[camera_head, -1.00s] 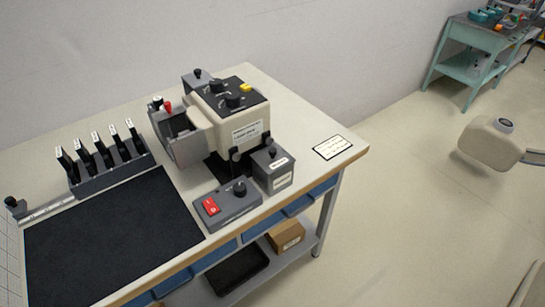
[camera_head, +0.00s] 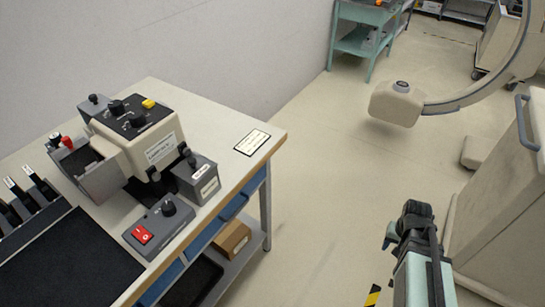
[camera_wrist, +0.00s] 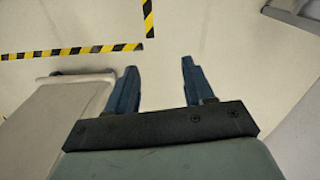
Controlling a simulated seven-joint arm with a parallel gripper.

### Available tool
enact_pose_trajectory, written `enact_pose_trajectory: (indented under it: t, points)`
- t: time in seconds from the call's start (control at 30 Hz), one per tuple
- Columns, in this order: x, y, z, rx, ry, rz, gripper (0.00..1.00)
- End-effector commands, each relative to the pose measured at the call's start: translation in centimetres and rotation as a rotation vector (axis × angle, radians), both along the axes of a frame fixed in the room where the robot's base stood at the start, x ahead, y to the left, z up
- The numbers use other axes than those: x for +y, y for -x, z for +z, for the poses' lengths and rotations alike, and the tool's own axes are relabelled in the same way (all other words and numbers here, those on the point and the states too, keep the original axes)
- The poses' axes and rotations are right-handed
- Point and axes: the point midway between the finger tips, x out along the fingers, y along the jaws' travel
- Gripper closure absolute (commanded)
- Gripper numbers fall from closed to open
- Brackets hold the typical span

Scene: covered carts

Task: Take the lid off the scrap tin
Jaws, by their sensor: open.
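A small grey box with a dark knob on its lid and white labels on its front (camera_head: 197,180) stands at the bench's front edge, right of the beige machine. It looks like the scrap tin, but I cannot read the labels. Its lid looks seated. My gripper (camera_wrist: 159,70) is open and empty in the wrist view, its two blue fingers apart above bare floor. In the head view my arm's end is at the lower right, well right of the bench and away from the tin.
The beige machine (camera_head: 140,128) stands close behind the tin. A control box with a red switch (camera_head: 158,225) is in front-left of it. A white card (camera_head: 252,142) lies to the right on clear bench top. A C-shaped arm unit (camera_head: 397,103) and a cart (camera_head: 510,200) stand right.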

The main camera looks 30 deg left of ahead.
Motion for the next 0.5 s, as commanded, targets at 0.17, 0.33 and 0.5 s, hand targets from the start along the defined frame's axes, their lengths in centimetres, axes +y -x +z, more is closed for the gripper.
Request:
enact_pose_trajectory:
  t: [0.17,0.33,0.5]
  points:
    - [5.9,-1.9,5.1,-0.060,-0.002,0.071,0.48]
    - [12.1,-2.2,9.6,-0.104,-0.004,0.140,0.48]
    - [18.2,-1.2,13.9,-0.139,-0.010,0.207,0.48]
